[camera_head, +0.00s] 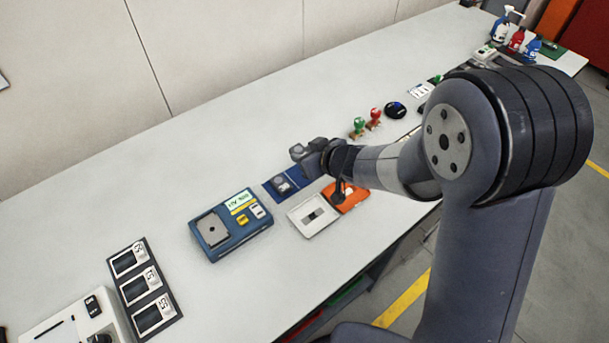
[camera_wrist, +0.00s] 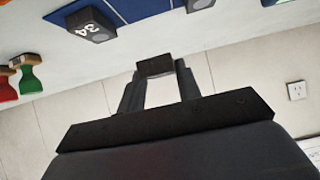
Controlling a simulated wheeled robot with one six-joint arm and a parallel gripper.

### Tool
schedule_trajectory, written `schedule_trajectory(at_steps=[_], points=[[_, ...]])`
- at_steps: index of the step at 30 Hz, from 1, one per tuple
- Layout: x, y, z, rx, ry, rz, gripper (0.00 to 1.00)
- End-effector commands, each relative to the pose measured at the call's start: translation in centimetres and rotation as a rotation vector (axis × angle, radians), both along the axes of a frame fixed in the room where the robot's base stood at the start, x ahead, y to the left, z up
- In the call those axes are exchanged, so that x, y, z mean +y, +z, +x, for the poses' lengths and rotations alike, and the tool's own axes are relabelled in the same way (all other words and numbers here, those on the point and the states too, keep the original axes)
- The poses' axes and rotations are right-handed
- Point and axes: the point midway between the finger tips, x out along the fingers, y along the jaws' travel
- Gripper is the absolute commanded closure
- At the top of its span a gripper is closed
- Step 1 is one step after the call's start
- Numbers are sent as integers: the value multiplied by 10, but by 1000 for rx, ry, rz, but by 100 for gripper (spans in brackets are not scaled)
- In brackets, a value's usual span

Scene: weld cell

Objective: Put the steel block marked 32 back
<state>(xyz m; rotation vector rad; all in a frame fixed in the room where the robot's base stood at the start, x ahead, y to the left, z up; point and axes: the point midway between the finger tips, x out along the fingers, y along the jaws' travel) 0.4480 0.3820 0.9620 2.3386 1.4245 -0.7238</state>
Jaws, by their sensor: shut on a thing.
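My gripper (camera_head: 308,152) is over the bench by the blue mat (camera_head: 272,192). In the wrist view my gripper (camera_wrist: 157,74) is shut on a small dark block (camera_wrist: 154,65) between its fingertips. No number shows on the held block, so I cannot tell whether it is the one marked 32. A dark block marked 34 (camera_wrist: 95,27) sits on the blue mat (camera_wrist: 140,8) in the wrist view. Part of another block (camera_wrist: 200,4) shows at that view's top edge. In the head view a block (camera_head: 282,184) on the mat is clear of the gripper.
A blue tester with a display (camera_head: 232,238) stands left of the mat. An orange case (camera_head: 352,195) and its pale lid (camera_head: 305,226) lie in front. Green (camera_head: 358,127) and red (camera_head: 375,117) stamps stand behind right. A dark rack (camera_head: 148,263) holds labelled plates at left.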

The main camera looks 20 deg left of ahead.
Motion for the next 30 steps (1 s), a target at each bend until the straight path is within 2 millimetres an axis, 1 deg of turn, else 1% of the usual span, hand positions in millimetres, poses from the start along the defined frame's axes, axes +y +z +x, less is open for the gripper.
schedule_trajectory(at_steps=[1,3,8,12,14,16,23,27,28,30], points=[[0,-15,0,3,-2,0,100],[0,-25,0,1,-1,1,100],[0,-38,0,1,-1,1,100],[-1,-59,0,2,-1,0,100],[0,-65,0,1,-1,1,100],[-1,-69,1,1,-2,1,100],[0,-68,1,-2,-2,2,100],[0,-73,1,-2,-2,1,100],[-1,-73,1,-1,-2,1,67],[-1,-72,1,-1,-2,1,61]])
